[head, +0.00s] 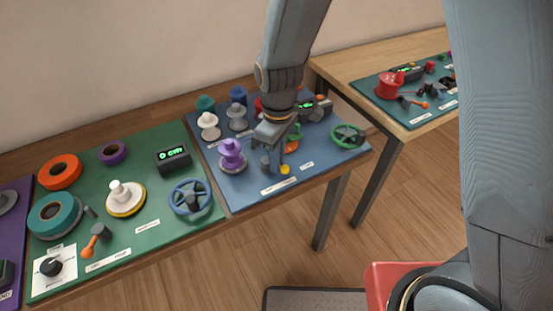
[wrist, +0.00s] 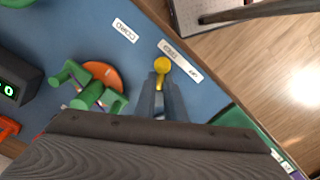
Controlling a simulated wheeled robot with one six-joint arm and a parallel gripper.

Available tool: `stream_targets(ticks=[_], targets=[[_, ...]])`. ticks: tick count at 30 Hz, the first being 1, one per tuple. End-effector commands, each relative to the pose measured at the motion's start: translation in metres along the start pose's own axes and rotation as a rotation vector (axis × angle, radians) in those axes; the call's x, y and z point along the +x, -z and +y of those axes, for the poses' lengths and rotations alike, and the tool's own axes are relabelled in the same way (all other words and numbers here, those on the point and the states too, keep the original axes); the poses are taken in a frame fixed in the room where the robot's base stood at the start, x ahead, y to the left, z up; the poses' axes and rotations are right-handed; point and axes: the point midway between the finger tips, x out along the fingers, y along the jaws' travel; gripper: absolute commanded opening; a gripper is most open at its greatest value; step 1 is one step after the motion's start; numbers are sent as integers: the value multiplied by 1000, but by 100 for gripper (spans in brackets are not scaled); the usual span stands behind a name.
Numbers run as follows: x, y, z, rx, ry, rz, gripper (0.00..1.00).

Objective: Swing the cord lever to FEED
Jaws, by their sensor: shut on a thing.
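The cord lever with its yellow knob (head: 285,169) is near the front edge of the blue board (head: 235,185). The yellow knob also shows in the wrist view (wrist: 162,66), just beyond my fingertips. My gripper (head: 275,160) reaches down to the board from above. In the wrist view its fingers (wrist: 162,95) are shut on the lever, just behind the knob. The lever's pivot is mostly hidden by the gripper. A white two-word label strip (wrist: 179,61) lies beside the knob, and a CORD label (wrist: 125,30) is farther left.
A green part on an orange disc (wrist: 96,88) stands close to my gripper. A purple spool (head: 232,152) is left of it and a green handwheel (head: 347,135) right. A green board (head: 150,235) with another lever (head: 90,245) lies to the left.

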Motion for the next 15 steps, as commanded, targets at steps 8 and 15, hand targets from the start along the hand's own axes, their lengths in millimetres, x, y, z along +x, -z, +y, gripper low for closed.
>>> stream_targets(ticks=[8, 15], targets=[[-1, 1, 1, 0, -2, 2, 27], [-6, 1, 1, 1, -3, 4, 27]])
